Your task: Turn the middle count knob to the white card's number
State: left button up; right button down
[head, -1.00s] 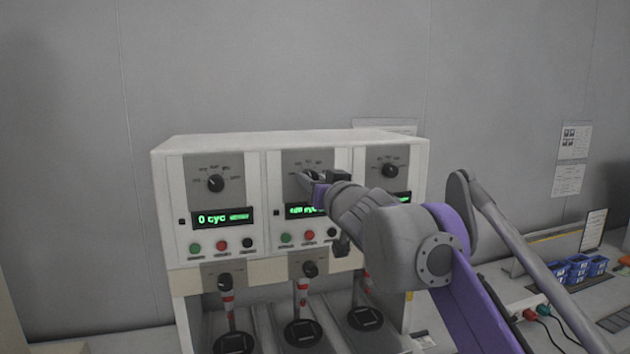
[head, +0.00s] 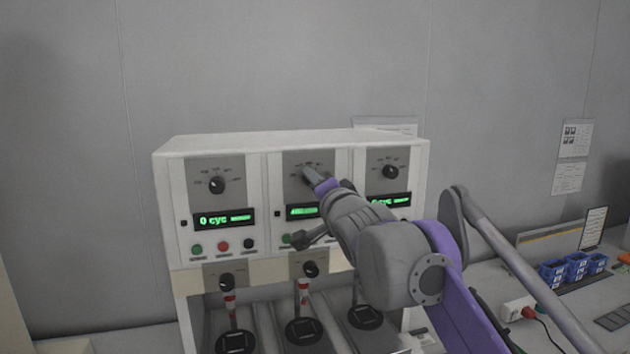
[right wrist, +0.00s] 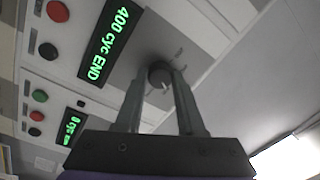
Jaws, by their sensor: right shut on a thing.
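The middle count knob (right wrist: 158,72) is a dark round knob on a grey panel, between the fingertips of my right gripper (right wrist: 160,80). That gripper is shut on the knob, with one finger on each side. In the head view, my right gripper (head: 310,178) and wrist hide most of the knob. The middle display (right wrist: 110,37) reads "400 cyc END" in green in the right wrist view. In the head view it is partly covered by my arm. No white card with a readable number shows, so I cannot tell its number. My left gripper is not in view.
The left count knob (head: 217,185) sits above a display (head: 224,219) reading "0 cyc". The right count knob (head: 390,171) is close to my arm. Coloured buttons (head: 223,246) and lower knobs (head: 227,282) lie below. Blue bins (head: 577,268) stand at the right.

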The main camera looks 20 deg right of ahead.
jog(key=shift+m, duration=1.3)
jog(key=c, duration=0.5)
grip_release()
jog(key=s, duration=0.7)
jog(key=s+b, duration=0.1)
jog(key=s, duration=0.2)
jog(key=shift+s+d+f, duration=0.2)
jog(key=shift+s+f, duration=0.05)
jog(key=shift+s, duration=0.15)
